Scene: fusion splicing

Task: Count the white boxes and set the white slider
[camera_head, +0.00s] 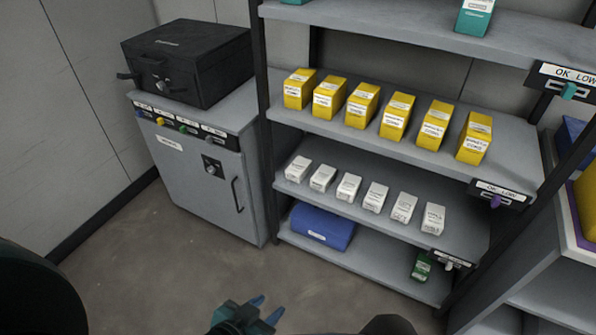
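A row of several white boxes (348,187) stands on the second-lowest shelf of the rack, upright and spaced apart. A white slider (449,266) sits on the label strip (455,257) at the right end of the lowest shelf; its exact setting is too small to read. My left gripper (266,307) is at the bottom edge of the view, low over the floor and well away from the boxes and slider. Its two blue fingertips are apart with nothing between them. My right gripper is not in view.
Yellow boxes (362,105) fill the shelf above. Other labels carry a purple slider (495,202) and a teal slider (569,91). A blue bin (322,227) and a green item (421,267) are on the bottom shelf. A grey cabinet (200,175) stands left. Floor in front is clear.

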